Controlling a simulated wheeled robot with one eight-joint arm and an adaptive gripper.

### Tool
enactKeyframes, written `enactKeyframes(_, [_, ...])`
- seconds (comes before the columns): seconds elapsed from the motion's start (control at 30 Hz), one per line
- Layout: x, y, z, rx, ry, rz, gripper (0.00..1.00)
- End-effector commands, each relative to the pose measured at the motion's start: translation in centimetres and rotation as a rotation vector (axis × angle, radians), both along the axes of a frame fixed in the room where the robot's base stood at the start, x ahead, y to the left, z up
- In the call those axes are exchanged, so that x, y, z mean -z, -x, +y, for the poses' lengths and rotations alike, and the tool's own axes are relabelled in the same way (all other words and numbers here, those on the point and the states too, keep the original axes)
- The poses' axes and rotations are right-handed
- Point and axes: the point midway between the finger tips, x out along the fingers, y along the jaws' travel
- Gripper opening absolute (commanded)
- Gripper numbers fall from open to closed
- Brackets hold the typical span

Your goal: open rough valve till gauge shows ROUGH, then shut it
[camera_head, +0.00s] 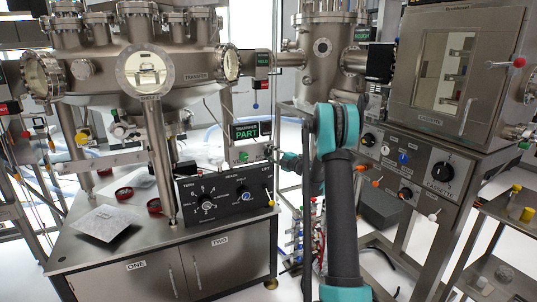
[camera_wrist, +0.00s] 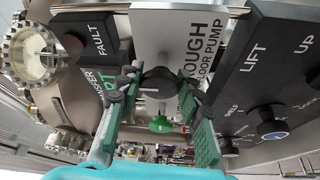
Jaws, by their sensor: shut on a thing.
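The rough valve's black knob (camera_wrist: 158,84) is in front of a white plate (camera_wrist: 170,35) lettered ROUGH and FLOOR PUMP in the wrist view. My gripper (camera_wrist: 158,92) has its two green-padded fingers on either side of this knob and is shut on it. In the head view my gripper (camera_head: 268,152) is beside the frame post, its fingers small and partly hidden. The transfer gauge (camera_head: 246,131) reads PART in green in the head view. Its tilted face, partly hidden by a finger, also shows in the wrist view (camera_wrist: 106,84).
A green knob (camera_wrist: 160,124) is just below the fingers in the wrist view. A black panel (camera_head: 226,196) with LIFT and other dials is close by. The cassette chamber (camera_head: 455,60) stands at right.

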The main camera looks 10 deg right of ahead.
Motion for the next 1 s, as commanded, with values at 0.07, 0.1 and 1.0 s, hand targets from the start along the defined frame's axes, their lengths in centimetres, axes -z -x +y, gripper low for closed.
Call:
enactKeyframes(0.07, [0.1,0.1,0.1,-0.003,0.006,-0.001,0.07])
enactKeyframes(0.1, [0.1,0.1,0.1,-0.003,0.007,-0.001,0.07])
enactKeyframes(1.0, [0.1,1.1,-1.0,0.002,0.003,-0.001,0.58])
